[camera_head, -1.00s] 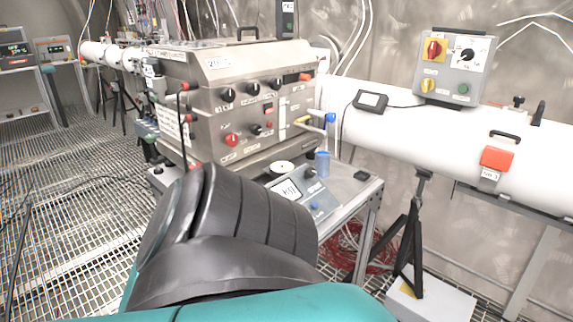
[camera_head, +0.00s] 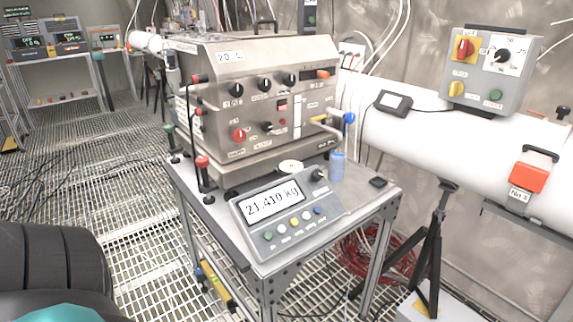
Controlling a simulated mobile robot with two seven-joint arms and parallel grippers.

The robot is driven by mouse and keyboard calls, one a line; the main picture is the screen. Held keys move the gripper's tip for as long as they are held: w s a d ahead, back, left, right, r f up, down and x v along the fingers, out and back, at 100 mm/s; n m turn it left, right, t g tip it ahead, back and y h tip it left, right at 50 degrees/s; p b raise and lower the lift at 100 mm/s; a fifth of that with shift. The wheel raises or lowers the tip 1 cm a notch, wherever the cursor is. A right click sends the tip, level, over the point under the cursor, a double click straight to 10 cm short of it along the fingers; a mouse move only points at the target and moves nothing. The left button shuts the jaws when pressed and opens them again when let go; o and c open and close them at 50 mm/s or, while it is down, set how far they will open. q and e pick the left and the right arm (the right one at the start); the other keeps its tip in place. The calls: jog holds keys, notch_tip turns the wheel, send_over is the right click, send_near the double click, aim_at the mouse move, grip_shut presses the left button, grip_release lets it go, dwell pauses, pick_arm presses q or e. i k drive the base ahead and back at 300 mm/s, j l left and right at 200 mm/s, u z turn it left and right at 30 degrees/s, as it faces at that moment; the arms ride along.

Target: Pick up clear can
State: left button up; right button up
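A small translucent blue can (camera_head: 338,167) stands upright on the metal table (camera_head: 377,197), at its back right corner, behind the scale. It is the only can-like thing I make out. A white round dish or lid (camera_head: 290,167) lies to its left, in front of the steel box. Neither gripper is in view; only a black and teal part of my arm shows at the lower left, well apart from the can.
A scale (camera_head: 288,213) reading 21.410 kg fills the table front. Upright red and green-knobbed levers (camera_head: 204,177) stand at the left. A steel control box (camera_head: 262,100) and white pipe (camera_head: 420,140) lie behind. A tripod (camera_head: 432,240) stands right. The grated floor at left is open.

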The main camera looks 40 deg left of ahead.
aim_at(337, 166)
jog(key=i+l+u, duration=0.1)
jog(key=u, duration=0.35)
jog(key=i+l+u, duration=0.15)
jog(key=u, duration=0.25)
jog(key=l+u, duration=0.15)
jog(key=u, duration=0.3)
jog(key=i, duration=0.05)
